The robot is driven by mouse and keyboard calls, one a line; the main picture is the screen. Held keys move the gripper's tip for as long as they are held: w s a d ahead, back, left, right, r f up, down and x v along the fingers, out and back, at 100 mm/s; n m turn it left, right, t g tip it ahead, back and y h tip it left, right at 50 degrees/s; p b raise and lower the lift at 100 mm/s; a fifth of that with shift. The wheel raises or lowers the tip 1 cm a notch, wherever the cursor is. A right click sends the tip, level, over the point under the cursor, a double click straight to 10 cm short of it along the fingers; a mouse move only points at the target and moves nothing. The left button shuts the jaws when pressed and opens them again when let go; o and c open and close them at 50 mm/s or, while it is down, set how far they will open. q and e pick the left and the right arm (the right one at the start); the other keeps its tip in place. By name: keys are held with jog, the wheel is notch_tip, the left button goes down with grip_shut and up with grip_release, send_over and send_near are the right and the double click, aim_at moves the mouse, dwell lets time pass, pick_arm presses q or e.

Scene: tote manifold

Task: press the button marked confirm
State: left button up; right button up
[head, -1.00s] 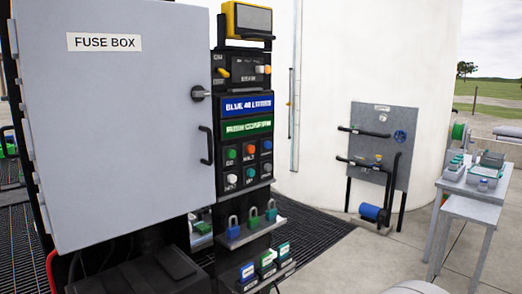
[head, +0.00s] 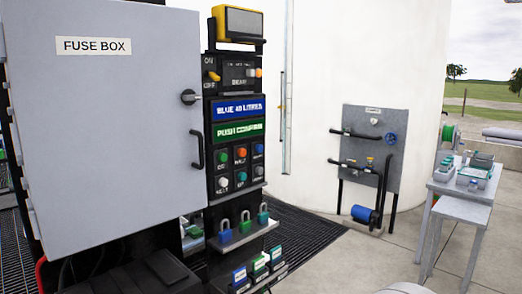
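A black control panel (head: 212,172) stands right of the grey fuse box. It carries two rows of small buttons under a green sign (head: 238,131) reading "PUSH CONFIRM". The top row has a green button (head: 222,158), an orange button (head: 241,153) and a blue button (head: 258,149). The bottom row has a white button (head: 223,181), a teal button (head: 241,175) and a grey button (head: 258,170). The small labels are too blurred to tell which button is marked confirm. Neither gripper is in view.
The fuse box door (head: 110,140) is a large obstacle at left, its black handle (head: 196,149) beside the panel. Padlocks (head: 226,230) stand on a shelf below the buttons. A pipe board (head: 372,150) and a grey table (head: 462,192) are at right, with open floor between.

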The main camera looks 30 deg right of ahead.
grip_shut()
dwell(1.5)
